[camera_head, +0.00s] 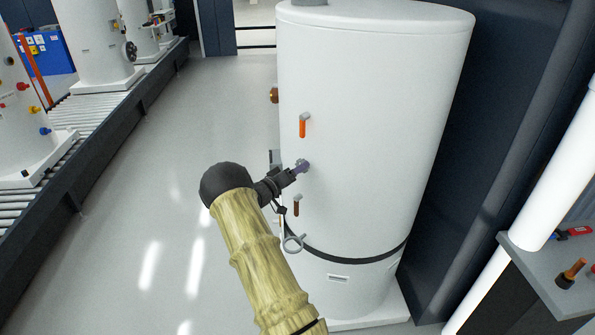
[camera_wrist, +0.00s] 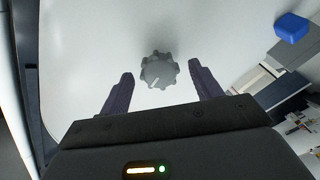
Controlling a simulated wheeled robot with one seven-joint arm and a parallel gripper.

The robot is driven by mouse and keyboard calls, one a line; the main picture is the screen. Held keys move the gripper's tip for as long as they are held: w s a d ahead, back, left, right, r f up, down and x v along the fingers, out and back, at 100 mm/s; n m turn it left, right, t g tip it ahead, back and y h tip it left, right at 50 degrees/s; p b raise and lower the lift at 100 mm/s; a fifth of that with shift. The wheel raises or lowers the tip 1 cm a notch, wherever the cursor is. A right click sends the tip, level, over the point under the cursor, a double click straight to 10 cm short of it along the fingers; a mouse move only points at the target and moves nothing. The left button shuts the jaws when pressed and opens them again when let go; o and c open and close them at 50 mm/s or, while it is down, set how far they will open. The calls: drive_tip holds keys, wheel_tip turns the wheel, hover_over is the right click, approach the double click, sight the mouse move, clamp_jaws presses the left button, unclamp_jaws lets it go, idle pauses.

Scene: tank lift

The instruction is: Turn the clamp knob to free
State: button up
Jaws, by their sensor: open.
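The clamp knob (camera_wrist: 159,71) is a grey, lobed dial with a short white pointer mark, on the wall of the tall white tank (camera_head: 375,110). In the wrist view it sits centred between the two fingertips of my gripper (camera_wrist: 161,70). The fingers are spread, with a visible gap on both sides of the knob. In the head view my gripper (camera_head: 299,168) reaches the tank's front left side and mostly hides the knob. I cannot tell how far the fingertips are from the tank wall.
An orange lever (camera_head: 303,126) is above my gripper and a brown lever (camera_head: 296,206) below it. A grey ring (camera_head: 293,243) hangs lower. A roller conveyor (camera_head: 100,108) with white tanks runs at left. A bench (camera_head: 545,265) stands at right. Floor between conveyor and tank is clear.

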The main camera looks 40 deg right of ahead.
drive_tip(key=s+a+b, duration=0.3)
drive_tip(key=a, duration=1.3)
drive_tip(key=shift+b, duration=0.3)
drive_tip(key=shift+w, duration=0.1)
drive_tip(key=s+a+r+n+t+y, duration=0.2)
drive_tip(key=a+n+t+y, duration=0.3)
drive_tip(key=a+y, duration=0.9)
drive_tip(key=s+a+n+g+y, duration=0.1)
drive_tip(key=s+a+g+y, duration=0.1)
drive_tip(key=s, duration=1)
drive_tip(key=s+a+f+g+y, duration=0.1)
drive_tip(key=s+a+g, duration=0.2)
drive_tip(key=s, duration=0.9)
drive_tip(key=shift+a+n+g+y, duration=0.3)
drive_tip(key=shift+a+n+y, duration=0.1)
drive_tip(key=shift+a, duration=0.6)
